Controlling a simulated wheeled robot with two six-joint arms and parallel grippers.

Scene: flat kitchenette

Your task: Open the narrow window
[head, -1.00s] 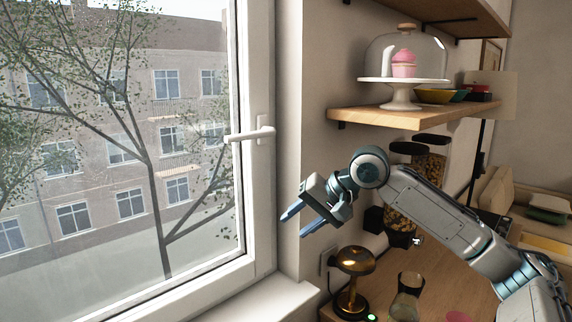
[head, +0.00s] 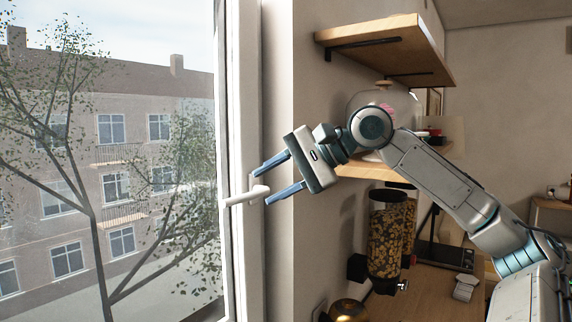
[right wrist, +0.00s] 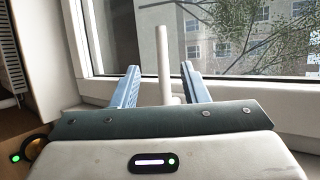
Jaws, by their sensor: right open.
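The window (head: 240,110) fills the left of the head view, with a white frame, and it looks shut. Its white handle (head: 240,199) lies about level, with its lever pointing left over the glass. My right gripper (head: 261,188) is open, with its two blue fingers pointing left at the handle's base end. In the right wrist view the handle (right wrist: 163,62) shows between the open fingers (right wrist: 160,72), ahead of the palm. I cannot tell whether either finger touches it. My left gripper is out of view.
The wall corner and wooden shelves (head: 400,40) stand right of the window, behind my right arm. A cake dome is partly hidden by the arm. A cereal dispenser (head: 386,240) and a brass lamp (head: 349,311) stand on the counter below.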

